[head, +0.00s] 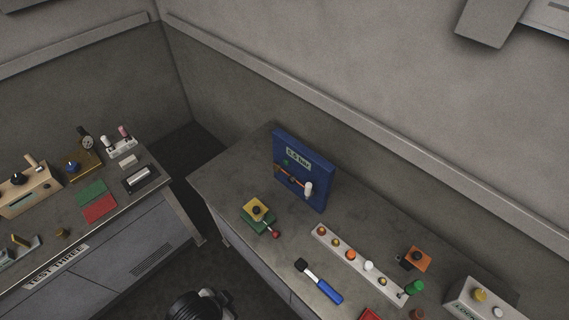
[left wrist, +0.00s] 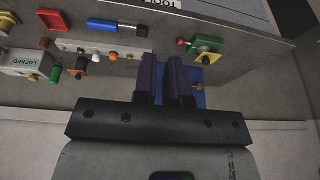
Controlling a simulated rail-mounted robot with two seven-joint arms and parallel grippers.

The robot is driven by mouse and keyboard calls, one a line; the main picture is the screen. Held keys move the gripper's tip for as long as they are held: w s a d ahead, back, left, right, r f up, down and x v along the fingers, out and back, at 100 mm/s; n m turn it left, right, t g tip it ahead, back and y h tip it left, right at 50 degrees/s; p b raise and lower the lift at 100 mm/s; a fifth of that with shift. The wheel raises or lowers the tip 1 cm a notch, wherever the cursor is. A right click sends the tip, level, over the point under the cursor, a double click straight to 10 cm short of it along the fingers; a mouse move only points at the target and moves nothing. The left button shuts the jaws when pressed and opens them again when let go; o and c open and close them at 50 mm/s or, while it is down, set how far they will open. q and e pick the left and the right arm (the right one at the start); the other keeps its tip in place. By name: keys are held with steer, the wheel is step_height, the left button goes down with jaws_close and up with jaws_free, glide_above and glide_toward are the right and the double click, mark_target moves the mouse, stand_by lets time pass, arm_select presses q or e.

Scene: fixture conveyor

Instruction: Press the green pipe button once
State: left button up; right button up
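An upright blue panel (head: 316,172) stands at the back of the right-hand bench. It has a "5.6 bar" display, a copper pipe (head: 291,178) and a white handle (head: 308,189). A small green button (head: 286,162) sits above the pipe, below the display. My left gripper (left wrist: 165,62) has its two dark fingers close together and empty. In the left wrist view, part of the blue panel (left wrist: 197,99) shows behind the fingers and its button is hidden. The gripper is apart from the panel. My right gripper is in neither view.
A green block with a yellow top (head: 257,210) and a red knob stands before the panel. A white strip of several knobs (head: 356,265), a blue-handled tool (head: 319,282) and an orange block (head: 417,258) lie to its right. Another bench (head: 120,215) stands left.

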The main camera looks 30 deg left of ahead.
arm_select(q)
jaws_close()
stand_by(0.4)
stand_by(0.7)
